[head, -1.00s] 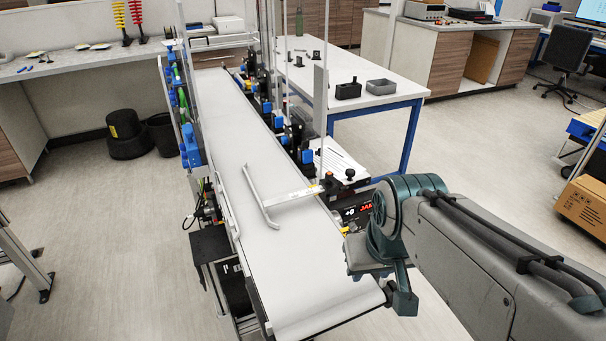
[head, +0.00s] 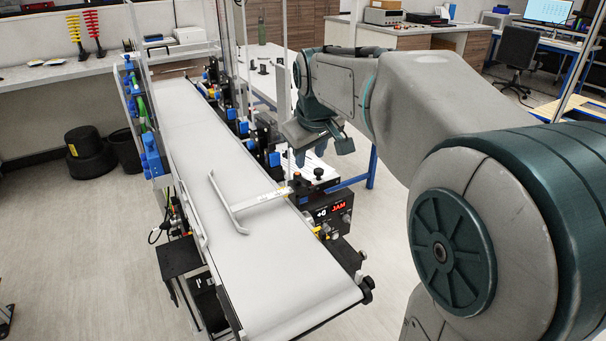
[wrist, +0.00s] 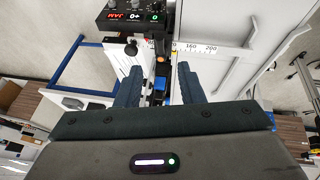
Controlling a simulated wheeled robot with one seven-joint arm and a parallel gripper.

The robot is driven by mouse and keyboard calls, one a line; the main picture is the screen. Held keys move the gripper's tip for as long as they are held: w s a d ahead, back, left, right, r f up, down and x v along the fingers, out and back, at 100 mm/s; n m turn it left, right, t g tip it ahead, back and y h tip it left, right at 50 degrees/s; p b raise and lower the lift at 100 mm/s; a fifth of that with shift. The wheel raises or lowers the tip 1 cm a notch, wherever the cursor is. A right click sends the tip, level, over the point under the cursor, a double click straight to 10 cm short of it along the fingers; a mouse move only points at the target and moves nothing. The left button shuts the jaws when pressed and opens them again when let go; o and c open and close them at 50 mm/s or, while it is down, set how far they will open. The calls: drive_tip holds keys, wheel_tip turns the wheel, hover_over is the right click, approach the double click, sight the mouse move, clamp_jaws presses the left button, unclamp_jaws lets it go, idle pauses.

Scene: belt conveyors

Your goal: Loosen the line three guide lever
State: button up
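The guide lever looks like a small dark handle on the clamp block (head: 298,184), at the right end of the white scaled guide arm (head: 266,199) over the belt edge. A black round knob (head: 318,172) stands just right of it. In the wrist view the clamp area (wrist: 160,40) is beyond the fingertips, with an orange spot beside it; the lever's exact position is too small to tell. My gripper (head: 325,145) hangs above and behind the clamp, apart from it. In the wrist view my gripper (wrist: 159,78) is open, with nothing held between its two dark fingers.
A control box (head: 335,212) reading "+0" and a red "JAM" sits below the clamp. The belt (head: 215,155) is empty apart from the guide bar. Blue sensor blocks and posts line its right edge. A blue-legged table (head: 372,165) stands behind my gripper.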

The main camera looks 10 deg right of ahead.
sight(306, 180)
drive_tip(key=x, duration=1)
drive_tip(key=shift+f+p, duration=0.2)
drive_tip(key=shift+p, duration=0.1)
clamp_jaws()
